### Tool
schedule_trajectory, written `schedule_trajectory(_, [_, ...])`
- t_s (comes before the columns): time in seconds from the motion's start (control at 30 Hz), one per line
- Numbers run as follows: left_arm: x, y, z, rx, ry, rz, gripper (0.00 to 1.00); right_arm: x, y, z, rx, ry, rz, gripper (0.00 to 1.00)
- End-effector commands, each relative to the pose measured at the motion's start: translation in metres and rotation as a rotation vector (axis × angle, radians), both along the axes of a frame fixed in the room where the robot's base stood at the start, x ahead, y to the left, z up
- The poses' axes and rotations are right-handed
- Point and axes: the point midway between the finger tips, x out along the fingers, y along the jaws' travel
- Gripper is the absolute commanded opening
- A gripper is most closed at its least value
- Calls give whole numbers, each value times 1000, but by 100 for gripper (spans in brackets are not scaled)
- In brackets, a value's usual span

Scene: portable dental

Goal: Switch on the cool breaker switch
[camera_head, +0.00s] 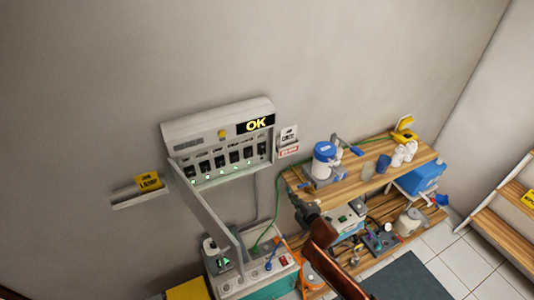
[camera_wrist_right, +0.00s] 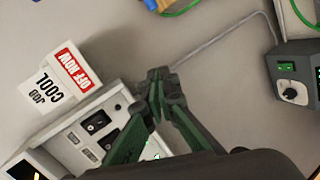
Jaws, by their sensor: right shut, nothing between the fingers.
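The grey breaker panel (camera_head: 218,113) is on the wall, with a row of black rocker switches and a display reading OK (camera_head: 255,124). A card reading COOL (camera_head: 289,134) hangs at its right end; in the right wrist view the card (camera_wrist_right: 42,92) has a red OFF NOW label (camera_wrist_right: 75,70). Two black switches (camera_wrist_right: 97,122) show on the panel in that view. My right gripper (camera_wrist_right: 160,76) is shut and empty beside the panel's edge; contact cannot be told. In the head view it is the dark end (camera_head: 313,212) of my brown arm. My left gripper is not in view.
A thin grey flap (camera_head: 205,205) sticks out below the panel. A wooden shelf unit (camera_head: 375,180) with jars and devices stands to the right. A grey device with a knob (camera_wrist_right: 293,88) is at the wrist view's right.

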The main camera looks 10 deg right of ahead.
Motion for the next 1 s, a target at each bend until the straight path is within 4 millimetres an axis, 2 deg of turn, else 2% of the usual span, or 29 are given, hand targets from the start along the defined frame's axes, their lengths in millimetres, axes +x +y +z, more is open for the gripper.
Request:
schedule_trajectory(0.03, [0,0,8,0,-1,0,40,4,12,41,-32,-51,37,0])
schedule_trajectory(0.1, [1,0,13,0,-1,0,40,6,25,81,-75,-107,76,0])
schedule_trajectory(0.2, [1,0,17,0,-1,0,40,5,41,124,-121,-169,119,0])
schedule_trajectory(0.3, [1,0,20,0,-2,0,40,3,50,150,-150,-208,144,0])
schedule_trajectory(0.43, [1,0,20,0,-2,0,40,1,55,162,-167,-228,157,0])
schedule_trajectory(0.77, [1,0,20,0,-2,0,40,2,55,162,-165,-229,157,0])
schedule_trajectory(0.87, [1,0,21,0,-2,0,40,7,56,162,-165,-228,156,0])
schedule_trajectory(1.0, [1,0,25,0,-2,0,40,25,61,159,-163,-228,155,0])
